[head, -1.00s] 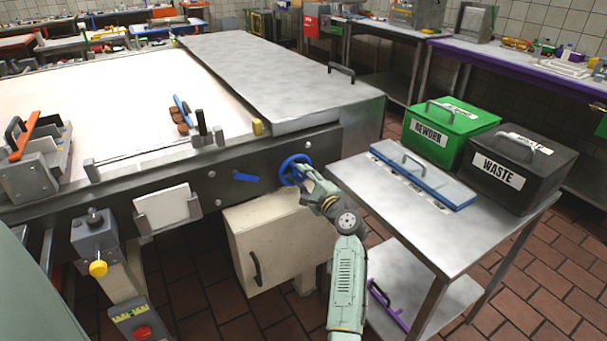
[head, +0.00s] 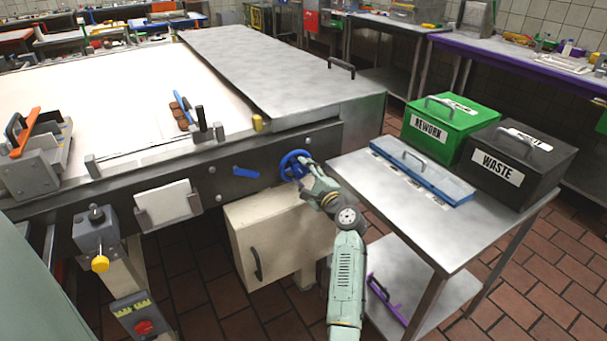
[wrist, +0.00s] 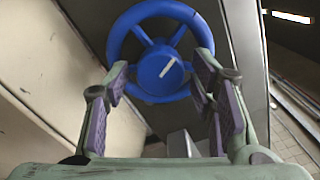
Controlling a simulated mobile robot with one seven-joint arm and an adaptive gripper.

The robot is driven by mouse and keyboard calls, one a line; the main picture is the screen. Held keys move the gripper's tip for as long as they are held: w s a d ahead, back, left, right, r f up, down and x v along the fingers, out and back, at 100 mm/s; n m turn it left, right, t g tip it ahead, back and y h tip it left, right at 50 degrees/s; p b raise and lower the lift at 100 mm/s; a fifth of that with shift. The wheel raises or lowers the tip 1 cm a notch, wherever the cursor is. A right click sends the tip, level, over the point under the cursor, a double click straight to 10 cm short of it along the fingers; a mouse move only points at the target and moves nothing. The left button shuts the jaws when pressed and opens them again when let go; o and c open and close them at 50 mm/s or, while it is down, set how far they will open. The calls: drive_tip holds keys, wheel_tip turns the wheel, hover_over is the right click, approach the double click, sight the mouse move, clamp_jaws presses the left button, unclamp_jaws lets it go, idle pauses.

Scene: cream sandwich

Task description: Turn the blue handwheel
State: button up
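The blue handwheel (head: 293,165) is on the dark front side of the long machine, near its right end. In the wrist view the handwheel (wrist: 160,70) fills the upper middle, with a round hub, spokes and a white line on the hub slanting up to the right. My gripper (head: 306,165) is at the wheel from the lower right. In the wrist view my gripper (wrist: 161,78) is open, its purple-padded fingers on either side of the hub at the lower rim. Whether the pads touch the wheel I cannot tell.
A blue lever (head: 246,173) is left of the wheel. A cream cabinet (head: 285,235) stands below it. A metal side table (head: 440,233) with a green REWORK box (head: 446,122), a black WASTE box (head: 512,172) and a blue-lidded tray (head: 423,172) is close on the right.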

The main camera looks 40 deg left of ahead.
drive_tip(key=shift+d, duration=0.1)
drive_tip(key=v, duration=1.2)
idle(0.4)
